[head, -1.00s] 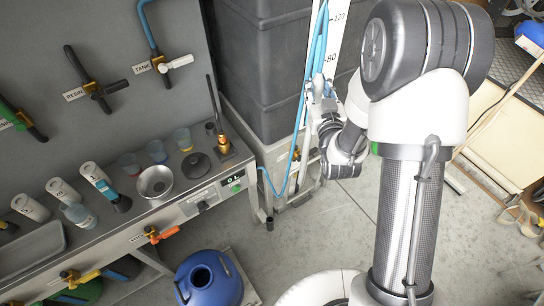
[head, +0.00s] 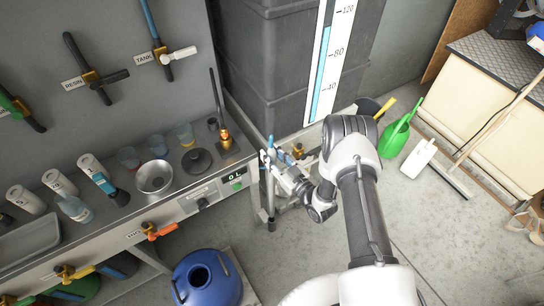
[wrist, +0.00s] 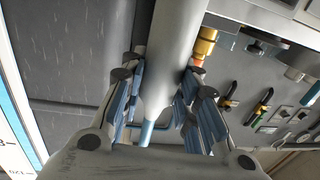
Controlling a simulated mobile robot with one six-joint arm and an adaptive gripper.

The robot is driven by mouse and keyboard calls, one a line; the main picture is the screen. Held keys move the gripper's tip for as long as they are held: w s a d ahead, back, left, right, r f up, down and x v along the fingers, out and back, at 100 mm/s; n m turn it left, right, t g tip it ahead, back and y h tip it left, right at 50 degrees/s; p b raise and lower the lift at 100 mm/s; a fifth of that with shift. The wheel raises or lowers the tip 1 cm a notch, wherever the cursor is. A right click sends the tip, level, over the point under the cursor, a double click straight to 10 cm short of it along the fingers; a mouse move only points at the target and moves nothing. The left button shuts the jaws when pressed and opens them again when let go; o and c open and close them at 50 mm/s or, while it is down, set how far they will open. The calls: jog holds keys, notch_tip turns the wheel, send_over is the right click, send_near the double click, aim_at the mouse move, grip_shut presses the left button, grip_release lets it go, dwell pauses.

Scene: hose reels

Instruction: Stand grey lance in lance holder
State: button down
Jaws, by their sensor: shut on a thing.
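My gripper (head: 272,154) is in front of the dark tank, just right of the bench end. In the wrist view my gripper (wrist: 161,82) is shut around a thick, smooth grey cylinder, which looks like the grey lance (wrist: 174,40). A blue part (wrist: 147,131) shows below the cylinder between the fingers. In the head view the held lance is mostly hidden or too small to make out. I cannot pick out the lance holder with certainty; a small dark cup (head: 213,124) stands at the back of the bench.
The bench (head: 120,215) holds a metal bowl (head: 154,177), bottles and a brass fitting with a dark upright rod (head: 224,138). The dark tank (head: 270,60) with its level gauge (head: 331,60) stands behind my gripper.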

dwell(0.4)
jog(key=b, duration=0.7)
send_over(273, 182)
jog(key=f, duration=0.8)
jog(key=shift+w+a+f, duration=0.2)
jog(key=shift+w+f, duration=0.05)
jog(key=shift+w, duration=0.05)
jog(key=shift+f, duration=4.1)
jog(key=c, duration=1.2)
grip_release()
jog(key=shift+o, duration=0.2)
jog(key=shift+s+d+f, duration=0.1)
jog(key=shift+f, duration=0.05)
jog(key=v, duration=1.1)
jog(key=shift+s+d, duration=0.2)
jog(key=shift+s, duration=0.1)
